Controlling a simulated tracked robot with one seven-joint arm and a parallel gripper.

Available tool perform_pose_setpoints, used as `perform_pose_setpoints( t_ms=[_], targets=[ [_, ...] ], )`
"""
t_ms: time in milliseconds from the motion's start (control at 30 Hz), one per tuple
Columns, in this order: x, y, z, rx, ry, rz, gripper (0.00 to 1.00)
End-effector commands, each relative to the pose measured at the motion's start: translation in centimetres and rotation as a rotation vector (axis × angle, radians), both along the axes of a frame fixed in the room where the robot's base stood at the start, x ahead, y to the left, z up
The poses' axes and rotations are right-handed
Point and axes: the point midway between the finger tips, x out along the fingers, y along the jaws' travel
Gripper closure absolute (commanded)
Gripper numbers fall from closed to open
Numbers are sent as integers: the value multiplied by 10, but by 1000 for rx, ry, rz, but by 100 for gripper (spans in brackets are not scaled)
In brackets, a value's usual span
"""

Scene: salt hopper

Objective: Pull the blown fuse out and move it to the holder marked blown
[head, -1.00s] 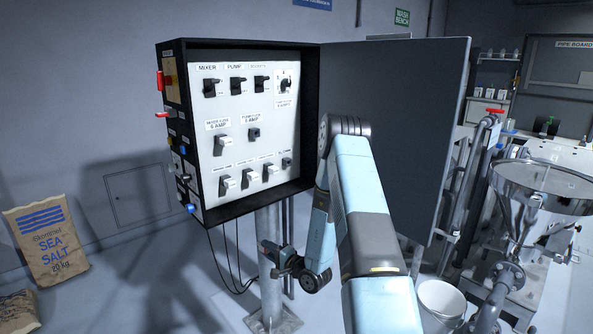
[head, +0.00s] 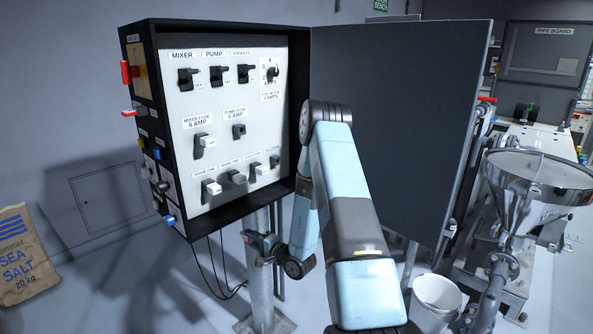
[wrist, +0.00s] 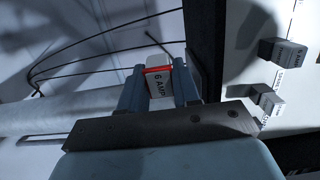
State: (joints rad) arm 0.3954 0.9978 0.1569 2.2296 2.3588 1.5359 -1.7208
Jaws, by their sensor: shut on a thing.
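My gripper (head: 260,244) is low, below the lower right corner of the open fuse panel (head: 185,110), beside the post. In the wrist view my gripper (wrist: 160,88) is shut on a white fuse (wrist: 157,80) marked 6 AMP, with a red band. The fuse is clear of the panel face. The pump fuse holder (head: 239,131) looks dark and empty. The blown holder (head: 275,161), at the right end of the bottom row, looks dark and empty; its label is too small to read clearly now. The mixer fuse (head: 205,142) sits in its holder.
Several fuses in holders (head: 211,187) fill the rest of the bottom row. Switches (head: 188,79) line the top. The open door (head: 400,120) stands to the right. Cables hang near the post (head: 260,290). A white bucket (head: 437,298) and steel hopper (head: 540,180) are at right.

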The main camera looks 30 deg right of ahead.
Motion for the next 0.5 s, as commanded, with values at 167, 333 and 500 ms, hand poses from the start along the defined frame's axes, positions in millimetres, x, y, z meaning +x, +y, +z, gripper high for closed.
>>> perform_pose_setpoints(
  t_ms=[167,333,500],
  targets=[
    [0,10,0,0,0,15,100],
    [0,12,1,-1,0,20,100],
    [-3,-14,20,-9,-6,11,100]
  ],
)
